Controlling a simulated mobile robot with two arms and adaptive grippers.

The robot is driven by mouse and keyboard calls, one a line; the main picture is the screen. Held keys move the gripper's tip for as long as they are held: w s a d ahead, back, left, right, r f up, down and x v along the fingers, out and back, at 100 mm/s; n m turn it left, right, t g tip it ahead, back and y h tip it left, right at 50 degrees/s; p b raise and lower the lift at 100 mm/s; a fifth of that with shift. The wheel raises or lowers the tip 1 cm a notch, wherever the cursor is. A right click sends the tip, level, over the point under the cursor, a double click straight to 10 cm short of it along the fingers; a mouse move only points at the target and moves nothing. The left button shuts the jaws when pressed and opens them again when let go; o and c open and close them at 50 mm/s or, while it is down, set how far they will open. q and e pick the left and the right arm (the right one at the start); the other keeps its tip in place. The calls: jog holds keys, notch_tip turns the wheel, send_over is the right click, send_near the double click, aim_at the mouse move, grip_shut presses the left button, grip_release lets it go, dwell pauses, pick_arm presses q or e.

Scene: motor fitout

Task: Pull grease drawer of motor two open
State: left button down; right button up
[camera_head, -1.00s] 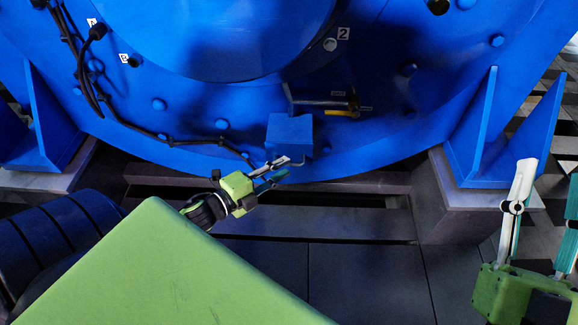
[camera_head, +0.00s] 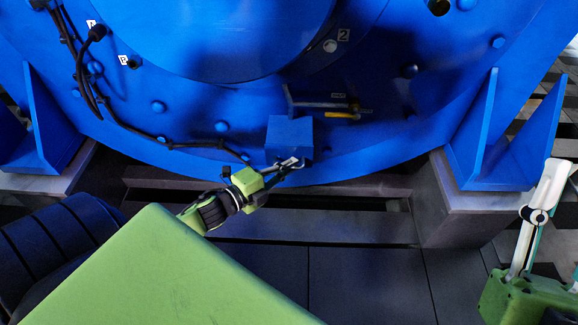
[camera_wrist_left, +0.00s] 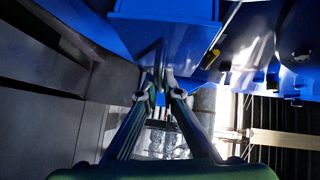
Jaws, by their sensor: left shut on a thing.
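The grease drawer (camera_head: 289,138) is a small blue box on the lower front of the big blue motor, below the mark 2 (camera_head: 343,35). Its front also shows at the top of the left wrist view (camera_wrist_left: 165,38). My left gripper (camera_head: 288,165) is at the drawer's lower edge, shut on its thin handle. In the left wrist view its fingers (camera_wrist_left: 162,78) come together at the handle, which they partly hide. My right gripper (camera_head: 540,215) is at the right edge, away from the drawer. Only one finger shows clearly; the other is out of frame.
A tool with a yellow part (camera_head: 342,114) is on the motor just right of the drawer. A black cable (camera_head: 110,115) runs along the motor's left side. Blue support brackets (camera_head: 508,140) stand on both sides. A dark recess (camera_head: 330,200) lies below the motor.

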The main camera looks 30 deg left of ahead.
pick_arm(q)
jog(key=shift+s, duration=0.15)
pick_arm(e)
jog(key=w+f+g+h+p, duration=0.3)
jog(key=w+f+g, duration=0.4)
jog(key=f, duration=0.4)
pick_arm(q)
jog(key=s+d+p, duration=0.2)
jog(key=s+d, duration=0.4)
jog(key=s, duration=0.3)
jog(key=shift+s, duration=0.3)
pick_arm(e)
notch_tip(320, 180, down, 12)
jog(key=s+d+g+h, duration=0.1)
jog(key=s+g, duration=0.1)
jog(key=g, duration=0.3)
jog(key=shift+d+g+h, duration=0.3)
jog(key=shift+g, duration=0.1)
jog(key=shift+r, duration=0.1)
pick_arm(q)
jog(key=c, duration=2.2)
grip_release()
